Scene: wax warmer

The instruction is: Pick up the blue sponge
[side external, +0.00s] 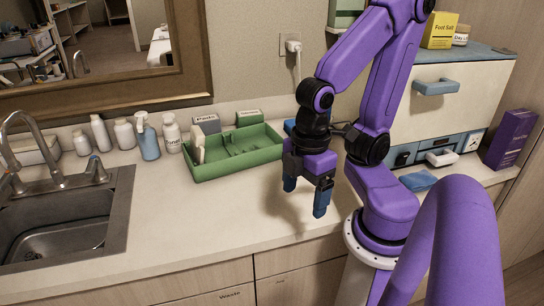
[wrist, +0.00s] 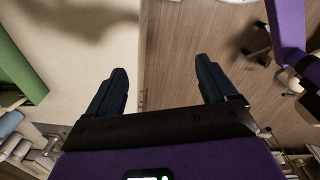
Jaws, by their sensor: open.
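The blue sponge (side external: 418,181) appears as a flat, light blue piece on the counter in the side view, right of my arm and in front of the white and blue cabinet. My gripper (side external: 306,194) is above the counter, well to the left of the sponge, with my arm's base between them. It points down, open and empty. In the wrist view its two dark blue fingers (wrist: 161,75) are wide apart over the counter's front edge, with nothing between them. The sponge is not visible in the wrist view.
A green divided tray (side external: 235,172) stands left of my gripper. Several bottles (side external: 149,138) line the wall beside the sink (side external: 65,230). The cabinet (side external: 450,100) and a purple box (side external: 511,138) stand at right. The counter (side external: 230,220) in front of the tray is clear.

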